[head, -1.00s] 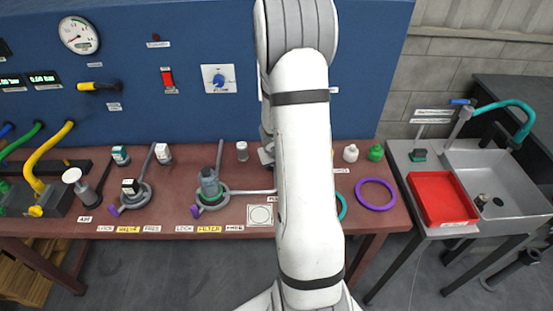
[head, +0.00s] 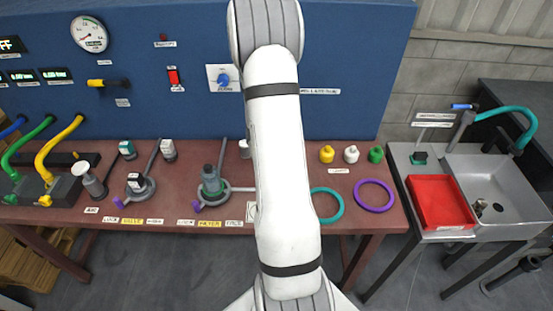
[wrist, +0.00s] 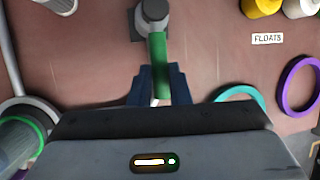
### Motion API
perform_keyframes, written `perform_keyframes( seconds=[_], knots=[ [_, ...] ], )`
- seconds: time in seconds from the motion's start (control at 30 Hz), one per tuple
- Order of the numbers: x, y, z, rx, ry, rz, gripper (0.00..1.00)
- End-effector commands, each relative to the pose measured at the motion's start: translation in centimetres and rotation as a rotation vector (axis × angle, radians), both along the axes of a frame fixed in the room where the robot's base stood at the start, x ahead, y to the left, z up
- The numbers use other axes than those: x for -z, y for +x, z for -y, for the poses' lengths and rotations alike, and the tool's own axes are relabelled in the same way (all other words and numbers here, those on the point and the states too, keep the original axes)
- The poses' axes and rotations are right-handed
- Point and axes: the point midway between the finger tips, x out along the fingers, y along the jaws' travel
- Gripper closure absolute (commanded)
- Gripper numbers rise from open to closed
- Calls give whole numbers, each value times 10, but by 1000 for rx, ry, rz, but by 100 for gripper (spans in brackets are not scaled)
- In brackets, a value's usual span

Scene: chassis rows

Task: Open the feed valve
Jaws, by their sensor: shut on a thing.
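A lever with a green handle (wrist: 159,65) stands out from a round grey pivot (wrist: 154,12) on the bench in the wrist view. I take it for the feed valve, but no label on it is readable. My gripper (wrist: 162,84) has its two dark fingers on either side of the green handle and is shut on it. The handle points from the pivot toward my gripper. In the head view my arm hides the gripper and this lever.
A teal ring (head: 327,205) and a purple ring (head: 374,195) lie right of my arm. Yellow, white and green floats (head: 376,155) stand behind them. A grey filter housing (head: 212,183) stands to the left. A red tray (head: 441,202) lies beside the sink (head: 500,190).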

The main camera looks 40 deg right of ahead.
Motion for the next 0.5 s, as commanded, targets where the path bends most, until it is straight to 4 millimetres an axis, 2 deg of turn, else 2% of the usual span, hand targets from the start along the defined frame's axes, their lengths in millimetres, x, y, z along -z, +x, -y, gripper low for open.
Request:
perform_keyframes(
  seconds=[0.03,0.07,0.3,0.5],
  knots=[
    [-4,4,2,-1,-5,11,100],
    [-4,4,2,-1,-4,11,82],
    [-2,2,3,2,-3,6,63],
    [-1,1,3,3,-3,4,61]
  ],
)
